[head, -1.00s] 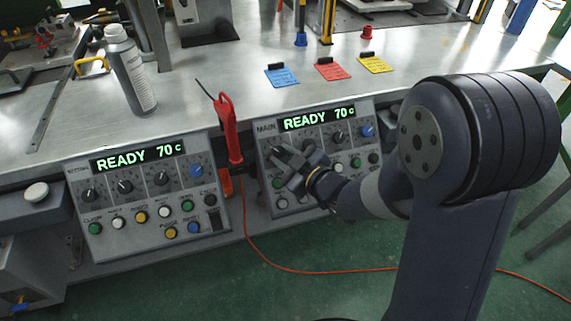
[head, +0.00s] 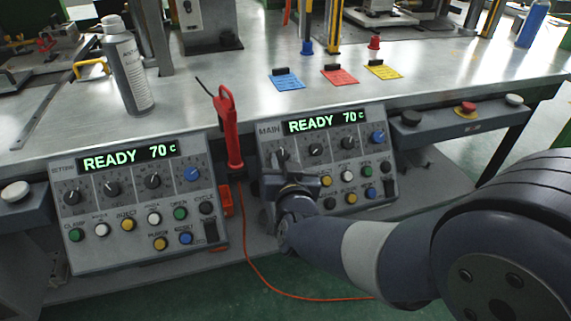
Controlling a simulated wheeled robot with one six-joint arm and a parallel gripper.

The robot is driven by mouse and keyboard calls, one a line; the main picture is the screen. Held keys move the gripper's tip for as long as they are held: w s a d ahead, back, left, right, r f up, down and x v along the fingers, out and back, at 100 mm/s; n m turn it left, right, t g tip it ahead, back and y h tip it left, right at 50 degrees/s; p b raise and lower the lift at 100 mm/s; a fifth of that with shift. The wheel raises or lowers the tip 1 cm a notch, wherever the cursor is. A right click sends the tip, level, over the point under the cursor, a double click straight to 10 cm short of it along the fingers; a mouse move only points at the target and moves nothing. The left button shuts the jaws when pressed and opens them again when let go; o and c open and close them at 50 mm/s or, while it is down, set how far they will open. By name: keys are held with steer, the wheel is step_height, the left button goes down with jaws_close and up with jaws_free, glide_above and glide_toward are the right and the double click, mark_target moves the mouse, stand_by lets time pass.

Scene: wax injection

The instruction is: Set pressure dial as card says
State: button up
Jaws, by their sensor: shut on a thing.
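The main control panel (head: 320,182) stands at the table's front edge, its green display (head: 325,121) reading READY 70 c. In its top row, two black dials (head: 316,149) and a blue dial (head: 377,138) show to the right of my gripper. My gripper (head: 281,160) is at the leftmost dial of that row, its fingers shut on it. That dial is mostly hidden behind the fingers, so its pointer cannot be read. Blue (head: 287,83), red (head: 340,78) and yellow (head: 384,73) cards lie on the table behind. Their writing is too small to read.
A second panel (head: 125,244), also reading READY 70 c, stands at the left. A red tool (head: 229,128) hangs between the panels above an orange cable (head: 262,262) on the floor. A spray can (head: 128,72) stands on the table. Several push buttons sit below the dials.

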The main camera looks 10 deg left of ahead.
steer(key=shift+s+a+r+m+h+p, duration=0.15)
steer(key=shift+m+h+p, duration=0.55)
steer(key=shift+m, duration=0.5)
steer(key=shift+w+a+m+h+p, duration=0.1)
steer(key=shift+m+h+p, duration=0.6)
steer(key=shift+m, duration=0.5)
steer(key=o, duration=1)
steer(key=shift+c, duration=0.2)
steer(key=p+v, duration=0.2)
steer(key=v, duration=0.8)
steer(key=shift+s, duration=0.45)
steer(key=shift+w+a, duration=0.1)
steer(key=shift+w, duration=0.05)
